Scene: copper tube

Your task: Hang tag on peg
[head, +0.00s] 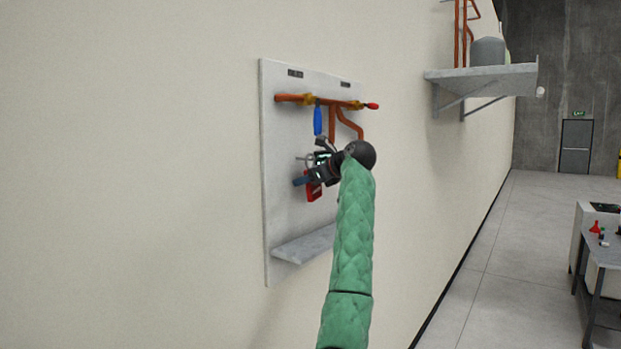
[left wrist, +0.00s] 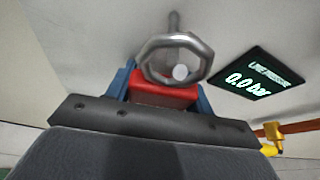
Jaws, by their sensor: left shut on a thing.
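My left gripper (head: 301,181), with blue fingers, is shut on the red tag (head: 314,190) in front of the wall board. In the left wrist view the red tag (left wrist: 165,95) sits between the blue fingers (left wrist: 163,92), with a grey metal loop (left wrist: 149,59) at its top. A grey peg (left wrist: 174,20) stands out from the board behind the loop. Its pale round end shows inside the loop's opening; I cannot tell whether the loop is around the peg. My right gripper is not in view.
The board (head: 282,235) carries an orange-brown copper pipe (head: 292,98), a blue handle (head: 318,120) and a small ledge (head: 303,245). A dark display (left wrist: 253,78) reading 0.0 bar is right of the loop. A wall shelf (head: 480,82) is at the upper right.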

